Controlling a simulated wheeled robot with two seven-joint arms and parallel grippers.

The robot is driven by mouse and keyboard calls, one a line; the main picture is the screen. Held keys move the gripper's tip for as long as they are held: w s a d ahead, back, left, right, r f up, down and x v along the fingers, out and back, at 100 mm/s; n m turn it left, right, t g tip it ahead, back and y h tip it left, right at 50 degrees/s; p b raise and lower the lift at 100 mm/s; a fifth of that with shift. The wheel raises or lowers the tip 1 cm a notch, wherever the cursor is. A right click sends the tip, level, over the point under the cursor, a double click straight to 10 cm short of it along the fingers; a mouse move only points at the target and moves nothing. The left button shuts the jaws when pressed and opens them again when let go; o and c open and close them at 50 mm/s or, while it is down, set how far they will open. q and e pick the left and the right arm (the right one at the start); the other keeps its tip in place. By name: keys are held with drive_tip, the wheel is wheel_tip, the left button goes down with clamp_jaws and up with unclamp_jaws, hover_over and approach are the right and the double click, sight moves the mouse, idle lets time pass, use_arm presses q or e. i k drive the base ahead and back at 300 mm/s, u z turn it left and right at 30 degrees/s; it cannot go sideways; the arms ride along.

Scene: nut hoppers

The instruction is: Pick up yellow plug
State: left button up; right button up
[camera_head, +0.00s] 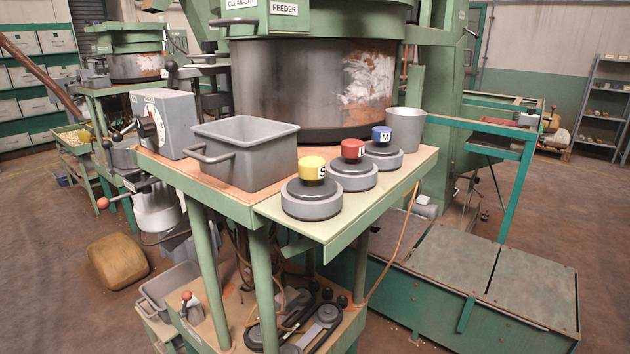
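The yellow plug (312,167) is a short cylinder marked with a dark letter that looks like S. It sits upright on a round grey base (311,200) near the front of the table's light green shelf (342,231). A red plug (352,150) and a blue plug (381,134), marked M, sit on similar round bases in a row behind it to the right. Neither of my grippers shows in the head view. Nothing covers the yellow plug.
A grey bin (246,155) stands left of the plugs, and a grey cup (406,129) stands behind the blue one. A large drum (315,85) rises behind. A grey control box (165,122) is at the left. Open floor (50,255) lies left.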

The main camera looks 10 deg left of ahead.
sight(311, 184)
drive_tip(key=u, duration=3.3)
drive_tip(key=k, duration=1.65)
drive_tip(key=z, duration=2.35)
